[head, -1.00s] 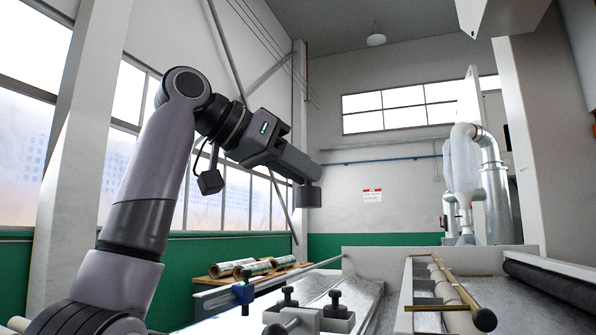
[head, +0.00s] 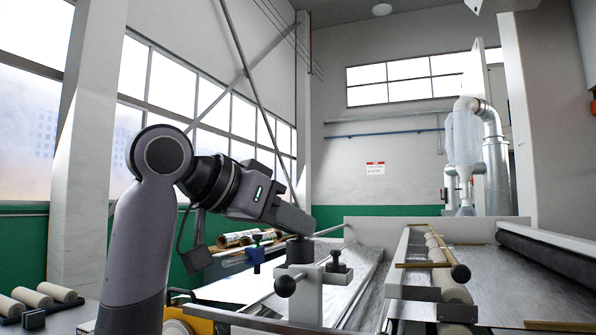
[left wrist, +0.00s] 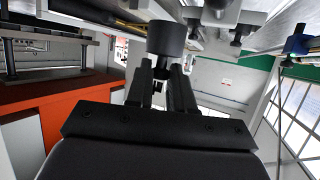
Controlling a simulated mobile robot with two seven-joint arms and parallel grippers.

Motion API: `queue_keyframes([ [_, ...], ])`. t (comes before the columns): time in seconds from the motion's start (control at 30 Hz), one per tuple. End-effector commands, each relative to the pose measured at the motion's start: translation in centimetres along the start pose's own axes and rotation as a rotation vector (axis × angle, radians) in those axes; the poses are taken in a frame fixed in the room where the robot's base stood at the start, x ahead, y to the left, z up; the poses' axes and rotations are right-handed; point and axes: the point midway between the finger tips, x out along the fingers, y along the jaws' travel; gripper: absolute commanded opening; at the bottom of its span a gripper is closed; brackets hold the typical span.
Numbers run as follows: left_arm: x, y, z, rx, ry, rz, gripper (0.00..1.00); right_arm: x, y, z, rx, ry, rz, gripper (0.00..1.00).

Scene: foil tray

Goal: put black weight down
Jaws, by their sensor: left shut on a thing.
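The black weight is a short dark cylinder (left wrist: 166,38) at the tips of my left gripper (left wrist: 160,72) in the left wrist view. The two fingers are shut on it. In the head view my left arm comes in from the left, and the weight (head: 300,250) shows at the end of the left gripper (head: 292,222). It is over the machine's near left part, beside the black knobs. I cannot tell whether its underside touches anything. My right gripper is not in view.
Black-knobbed clamps (head: 337,262) stand close to the weight. A metal machine bed with a roller (head: 447,270) lies to the right, and a long black roller (head: 555,262) is beyond it. Rolls (head: 45,293) lie at the lower left. An orange panel (left wrist: 60,105) shows in the left wrist view.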

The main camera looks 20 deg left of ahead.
Motion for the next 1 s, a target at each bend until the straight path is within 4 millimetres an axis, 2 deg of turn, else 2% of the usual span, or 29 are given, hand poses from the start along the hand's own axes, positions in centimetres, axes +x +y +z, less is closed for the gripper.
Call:
queue_keyframes([
  [0.03,0.4,0.0,1.8,-0.005,0.0,-0.018,0.0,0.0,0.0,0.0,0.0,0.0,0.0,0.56],
  [0.4,2.4,0.7,14.3,-0.056,-0.001,-0.14,0.0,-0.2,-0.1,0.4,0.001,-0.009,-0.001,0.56],
  [0.7,3.8,1.2,23.3,-0.093,-0.003,-0.227,0.0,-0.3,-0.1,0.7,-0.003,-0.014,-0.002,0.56],
  [1.0,5.2,1.6,31.4,-0.128,-0.003,-0.306,0.0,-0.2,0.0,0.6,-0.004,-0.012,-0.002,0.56],
])
